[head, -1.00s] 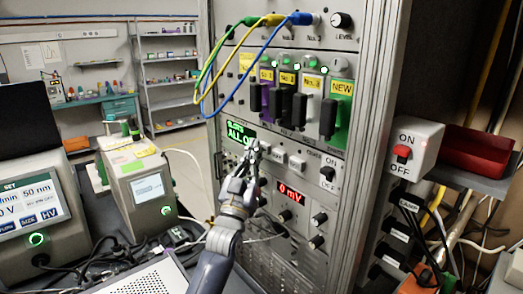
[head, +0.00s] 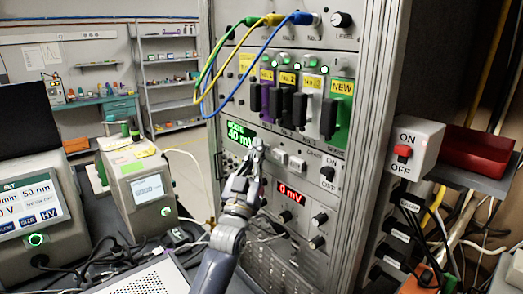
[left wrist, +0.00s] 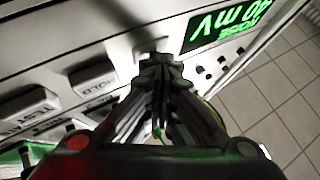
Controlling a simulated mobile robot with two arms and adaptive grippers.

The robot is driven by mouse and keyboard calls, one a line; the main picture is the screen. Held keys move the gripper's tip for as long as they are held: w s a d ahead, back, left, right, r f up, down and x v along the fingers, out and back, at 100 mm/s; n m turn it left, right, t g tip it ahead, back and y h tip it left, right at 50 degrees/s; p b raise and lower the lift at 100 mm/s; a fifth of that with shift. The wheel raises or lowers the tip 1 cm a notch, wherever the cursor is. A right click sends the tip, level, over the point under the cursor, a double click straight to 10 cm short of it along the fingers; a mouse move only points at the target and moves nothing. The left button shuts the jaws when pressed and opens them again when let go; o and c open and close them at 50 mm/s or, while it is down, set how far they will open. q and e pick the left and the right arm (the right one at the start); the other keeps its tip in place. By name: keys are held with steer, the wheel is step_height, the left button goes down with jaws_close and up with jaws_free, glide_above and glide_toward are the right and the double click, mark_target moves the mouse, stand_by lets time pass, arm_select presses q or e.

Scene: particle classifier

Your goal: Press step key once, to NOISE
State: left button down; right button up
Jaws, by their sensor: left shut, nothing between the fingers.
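The green display (head: 241,135) on the rack panel reads NOISE 40 mV in the head view. The same display (left wrist: 228,22) appears upside down at the top right of the left wrist view. My left gripper (head: 256,147) is shut and empty, with its fingertips at the leftmost key of the row right of the display. In the left wrist view the fingertips (left wrist: 154,62) lie over that key (left wrist: 152,44) and hide most of it; I cannot tell whether they press it. The key's label is hidden.
Two more white keys, one (head: 280,157) and another (head: 297,163), sit to the right. A red 0 mV display (head: 291,194) and knobs are below. Coloured cables (head: 226,62) hang above left of the modules. A box with a red ON/OFF switch (head: 403,152) is at the right.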

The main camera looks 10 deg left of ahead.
arm_select(q)
steer(key=shift+s+a+p, duration=0.6)
steer(key=shift+s+a, duration=0.15)
steer(key=shift+s, duration=0.25)
steer(key=s+a+p, duration=0.1)
steer(key=s, duration=0.1)
steer(key=s+a+p, duration=0.1)
steer(key=s+a, duration=0.1)
stand_by(0.3)
stand_by(0.5)
